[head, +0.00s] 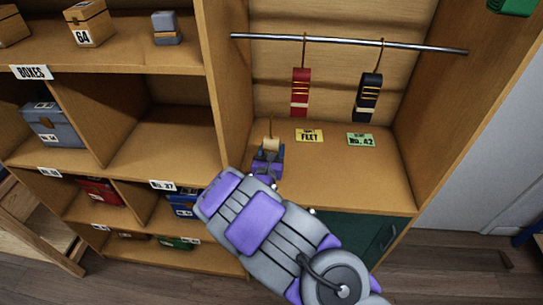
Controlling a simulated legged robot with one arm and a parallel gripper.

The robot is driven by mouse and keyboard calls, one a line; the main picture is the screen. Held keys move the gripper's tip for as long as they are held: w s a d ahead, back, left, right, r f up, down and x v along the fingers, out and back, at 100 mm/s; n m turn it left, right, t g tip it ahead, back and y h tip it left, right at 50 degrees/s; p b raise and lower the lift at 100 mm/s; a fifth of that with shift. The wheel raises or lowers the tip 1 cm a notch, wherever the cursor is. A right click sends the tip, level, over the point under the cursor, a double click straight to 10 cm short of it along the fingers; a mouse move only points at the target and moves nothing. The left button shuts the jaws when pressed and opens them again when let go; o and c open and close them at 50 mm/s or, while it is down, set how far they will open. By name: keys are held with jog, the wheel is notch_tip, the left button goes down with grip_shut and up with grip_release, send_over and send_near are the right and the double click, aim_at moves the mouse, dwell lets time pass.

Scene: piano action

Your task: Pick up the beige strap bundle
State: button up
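A small beige strap bundle (271,144) shows just beyond the end of my gripper, at the left side of the wardrobe compartment. A thin hook sticks up from its top. My gripper (268,154) is purple and grey and overlaps the lower part of the bundle. Its fingers are small and partly hidden by my wrist, so I cannot tell whether they are closed on the bundle or only in front of it. I also cannot tell whether the bundle touches the compartment floor.
A metal rod (350,44) crosses the compartment, with a red strap bundle (300,92) and a dark strap bundle (368,97) hanging from it. Below lie a yellow label (309,135) and a green label (361,140). Shelves with boxes stand left, behind a wooden divider (228,90).

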jog(key=c, duration=0.4)
jog(key=shift+r, duration=0.1)
